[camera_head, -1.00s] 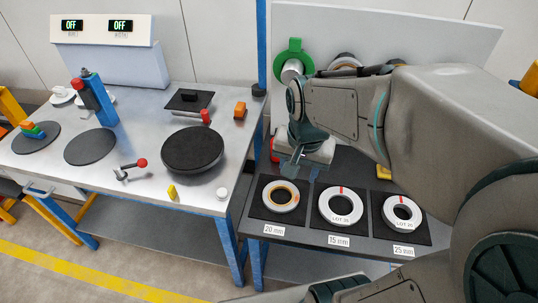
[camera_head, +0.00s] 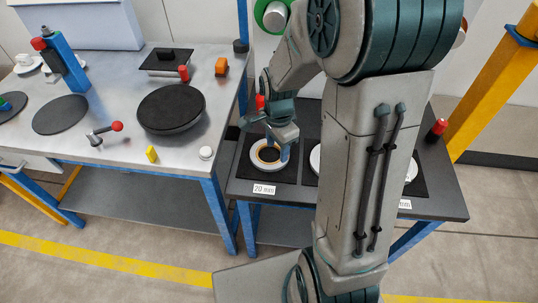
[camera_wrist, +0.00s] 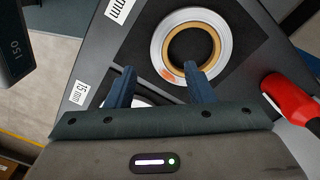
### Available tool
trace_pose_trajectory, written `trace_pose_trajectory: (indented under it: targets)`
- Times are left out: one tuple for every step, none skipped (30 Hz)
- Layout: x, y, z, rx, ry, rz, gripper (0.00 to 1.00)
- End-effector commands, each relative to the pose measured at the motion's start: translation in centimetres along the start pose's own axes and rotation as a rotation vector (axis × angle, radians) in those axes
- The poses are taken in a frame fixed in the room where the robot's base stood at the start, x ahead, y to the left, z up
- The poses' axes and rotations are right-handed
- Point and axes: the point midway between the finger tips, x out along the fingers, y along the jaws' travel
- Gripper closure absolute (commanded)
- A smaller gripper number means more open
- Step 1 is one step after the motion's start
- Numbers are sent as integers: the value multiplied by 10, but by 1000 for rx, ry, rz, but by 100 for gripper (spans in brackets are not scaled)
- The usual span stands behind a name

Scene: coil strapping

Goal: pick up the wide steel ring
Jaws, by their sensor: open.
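Several steel rings lie on black pads on the dark side table. The left ring (camera_head: 256,163), with a brown inner band and the 20 mm label, is largely visible and shows whole in the wrist view (camera_wrist: 157,44). The middle ring (camera_head: 315,158) and the right ring (camera_head: 412,170) are mostly hidden behind my arm. Which ring is the wide one cannot be told from these views. My gripper (camera_head: 276,149) is open and empty, above the 20 mm ring's side. In the wrist view the fingers (camera_wrist: 159,68) point at that ring's near edge, with another ring partly hidden below them.
A red-handled tool (camera_wrist: 290,98) lies close to the right of the fingers. A steel workbench (camera_head: 120,110) with a dark round disc (camera_head: 171,107) stands left. A red-topped cylinder (camera_head: 437,130) is at the right, near a yellow post (camera_head: 500,75).

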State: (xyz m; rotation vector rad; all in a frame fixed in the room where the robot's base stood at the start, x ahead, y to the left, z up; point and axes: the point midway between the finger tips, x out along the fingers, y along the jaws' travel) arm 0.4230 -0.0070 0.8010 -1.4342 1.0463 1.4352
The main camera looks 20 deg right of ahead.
Motion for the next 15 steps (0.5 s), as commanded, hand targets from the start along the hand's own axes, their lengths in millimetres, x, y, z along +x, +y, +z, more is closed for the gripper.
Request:
trace_pose_trajectory:
  targets:
    - [7,0,0,0,-1,3,52]
    - [9,0,0,0,0,2,52]
    - [11,0,0,-1,0,1,52]
    - [12,0,0,-1,0,0,52]
    - [14,0,0,-1,0,1,52]
    - [17,1,-1,0,0,1,52]
    - [20,1,-2,0,0,2,52]
    - [24,1,-2,0,-1,2,52]
    - [30,2,-3,1,-2,4,52]
    - [35,2,-4,1,-2,4,52]
    - [40,3,-5,1,-2,4,52]
    - [46,3,-6,0,-2,4,52]
    - [50,2,-6,-1,-2,3,52]
    - [54,2,-6,-1,-2,3,52]
    - [58,2,-6,-2,-1,2,52]
